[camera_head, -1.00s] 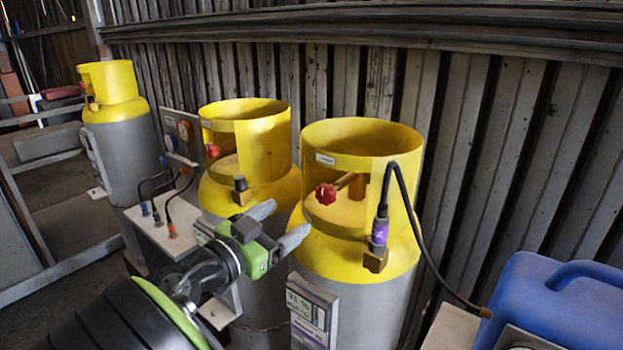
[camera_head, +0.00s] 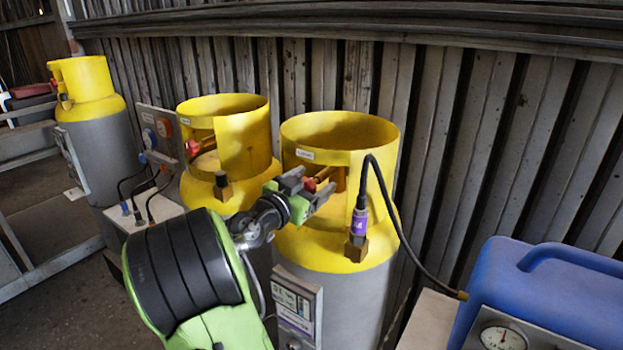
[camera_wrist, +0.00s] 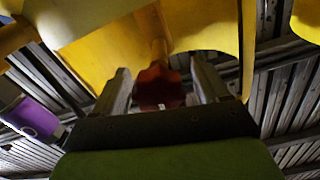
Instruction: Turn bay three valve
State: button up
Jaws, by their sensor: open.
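The nearest yellow-topped grey cylinder (camera_head: 345,270) has a red valve knob inside the cut-out of its yellow collar (camera_head: 345,130). In the head view, my gripper (camera_head: 318,184) is at that cut-out and mostly hides the red knob (camera_head: 310,185). In the wrist view, the red knob (camera_wrist: 158,86) lies between the two open fingers (camera_wrist: 162,85), with its stem running back into the yellow collar. Dark gaps show beside the knob; whether a finger touches it I cannot tell.
A hose with a purple connector (camera_head: 359,222) rises beside the collar and runs right to a blue unit with a gauge (camera_head: 503,338). A second yellow-topped cylinder (camera_head: 240,135) stands left, a third (camera_head: 90,95) farther left. A corrugated wall is behind.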

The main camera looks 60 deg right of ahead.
jog(key=shift+d, duration=0.1)
jog(key=c, duration=1)
jog(key=n, duration=0.5)
jog(key=shift+n, duration=0.3)
jog(key=n+p, duration=0.1)
jog(key=n, duration=0.4)
jog(key=shift+w, duration=0.1)
jog(key=n+p, duration=0.4)
jog(key=n, duration=0.2)
jog(key=shift+n, duration=0.3)
jog(key=shift+w+f+n+p, duration=0.15)
jog(key=shift+n+p, duration=1.15)
jog(key=shift+n, duration=0.7)
